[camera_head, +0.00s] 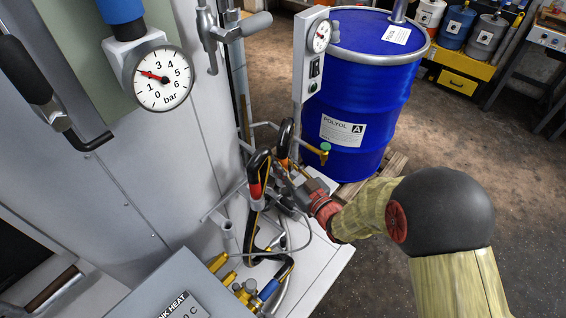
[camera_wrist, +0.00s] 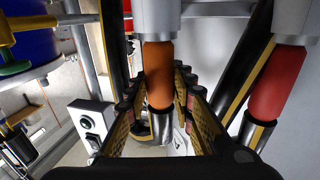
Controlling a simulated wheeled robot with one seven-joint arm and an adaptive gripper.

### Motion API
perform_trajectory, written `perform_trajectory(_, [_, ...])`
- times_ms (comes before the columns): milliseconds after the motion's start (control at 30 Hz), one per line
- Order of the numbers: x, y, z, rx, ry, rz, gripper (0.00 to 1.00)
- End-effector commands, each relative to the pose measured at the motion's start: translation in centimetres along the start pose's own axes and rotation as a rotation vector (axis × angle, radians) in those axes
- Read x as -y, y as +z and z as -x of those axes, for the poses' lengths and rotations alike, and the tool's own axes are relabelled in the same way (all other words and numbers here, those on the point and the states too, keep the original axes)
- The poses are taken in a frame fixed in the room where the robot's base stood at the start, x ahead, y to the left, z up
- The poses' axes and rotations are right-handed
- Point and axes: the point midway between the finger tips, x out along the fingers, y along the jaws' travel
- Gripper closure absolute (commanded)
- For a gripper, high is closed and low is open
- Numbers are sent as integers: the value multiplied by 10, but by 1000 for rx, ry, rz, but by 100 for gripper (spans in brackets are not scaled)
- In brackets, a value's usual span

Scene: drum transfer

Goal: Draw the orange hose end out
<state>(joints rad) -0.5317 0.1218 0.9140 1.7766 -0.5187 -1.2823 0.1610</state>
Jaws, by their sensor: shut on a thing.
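The orange hose end (camera_wrist: 158,75) stands between my gripper's two fingers in the wrist view, with a pale cylinder (camera_wrist: 158,18) above it and a shiny metal collar (camera_wrist: 161,127) at its lower end. My gripper (camera_wrist: 157,90) is shut on it. In the head view my gripper (camera_head: 294,183) is at the hoses, beside the orange-banded hose (camera_head: 283,150); the grip itself is partly hidden there. A red-banded hose end (camera_wrist: 275,85) is to the right in the wrist view, apart from my fingers. I cannot tell whether the orange end is still seated.
Black hoses (camera_head: 259,160) loop close around my gripper. A blue drum (camera_head: 372,85) with a brass tap (camera_head: 318,150) stands behind. Brass fittings (camera_head: 243,290) and a grey heater box (camera_head: 160,290) are in front. A gauge (camera_head: 160,79) hangs at the upper left. Open floor lies to the right.

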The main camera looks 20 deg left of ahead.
Motion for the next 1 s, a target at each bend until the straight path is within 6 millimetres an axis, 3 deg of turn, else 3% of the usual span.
perform_trajectory(300, [0, 0, 0, 0, 0, 0, 100])
perform_trajectory(1000, [0, -13, 0, -3, 0, 1, 100])
